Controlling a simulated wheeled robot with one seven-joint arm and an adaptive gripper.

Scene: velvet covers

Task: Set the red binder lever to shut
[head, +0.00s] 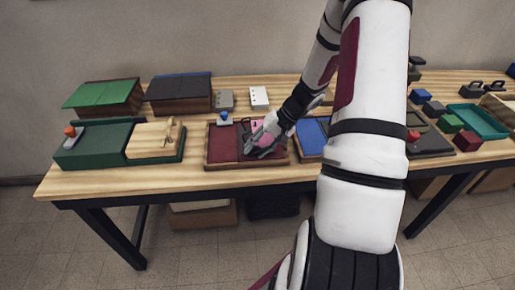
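The red binder (224,146) lies on the wooden table, a dark red panel in a brown frame left of centre. A blue-knobbed lever-like piece (224,118) stands at its back left edge. My gripper (258,151) reaches down over the right half of the binder and hides part of it. A pink piece (257,124) shows just behind my gripper; I cannot tell whether it is part of the binder's lever. The fingers are small and dark here, so I cannot tell whether they are open, shut or touching anything.
A green binder (100,146) with an orange-knobbed lever (70,131) and a wooden block lies to the left. A blue panel (311,136) is close on the right, partly behind my arm. Grey and white blocks stand behind. A teal tray (478,121) is far right.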

